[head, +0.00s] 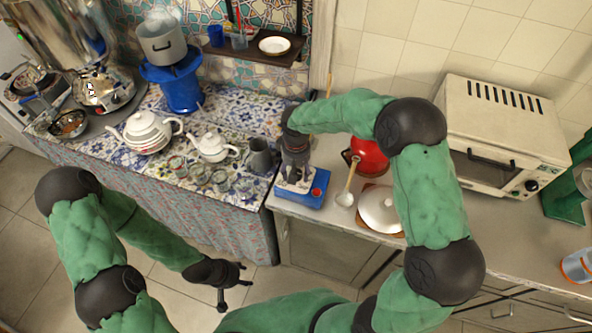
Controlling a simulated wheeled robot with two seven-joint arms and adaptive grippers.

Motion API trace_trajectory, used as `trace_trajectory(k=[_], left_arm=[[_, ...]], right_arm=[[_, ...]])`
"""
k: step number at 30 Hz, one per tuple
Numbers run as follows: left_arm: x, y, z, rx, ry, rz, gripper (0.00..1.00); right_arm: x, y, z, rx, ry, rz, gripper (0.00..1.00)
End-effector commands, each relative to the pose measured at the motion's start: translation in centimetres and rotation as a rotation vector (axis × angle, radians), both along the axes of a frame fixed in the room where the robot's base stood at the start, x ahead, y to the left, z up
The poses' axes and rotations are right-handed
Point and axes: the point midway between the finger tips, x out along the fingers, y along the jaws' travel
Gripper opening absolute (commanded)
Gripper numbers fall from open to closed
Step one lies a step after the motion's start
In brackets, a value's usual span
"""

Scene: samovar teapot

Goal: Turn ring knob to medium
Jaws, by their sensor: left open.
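A blue box (306,199) with a round red knob or button (317,192) sits at the left end of the grey counter. My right gripper (293,182) points down over this box, close beside the red part; whether its fingers touch anything is unclear. My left gripper (238,286) is open and empty, low in front of the tiled counter, well away from both knobs.
On the tiled counter stand a large white teapot (146,133), a smaller teapot (213,147), a grey jug (261,156) and several glasses. A blue stand (181,92) bears a pot (162,41).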

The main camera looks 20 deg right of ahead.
Motion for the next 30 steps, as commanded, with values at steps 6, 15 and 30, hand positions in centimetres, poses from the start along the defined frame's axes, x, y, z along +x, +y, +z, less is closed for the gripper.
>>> trace_trajectory(k=[6, 15, 30], left_arm=[[0.0, 0.0, 0.0, 0.0, 0.0, 0.0, 0.49], [0.0, 0.0, 0.0, 0.0, 0.0, 0.0, 0.49], [0.0, 0.0, 0.0, 0.0, 0.0, 0.0, 0.49]], right_arm=[[0.0, 0.0, 0.0, 0.0, -0.001, 0.0, 0.63], [0.2, 0.0, 2.4, 0.0, -0.005, 0.0, 0.63], [0.1, 0.0, 11.0, 0.0, -0.002, 0.0, 0.63]])
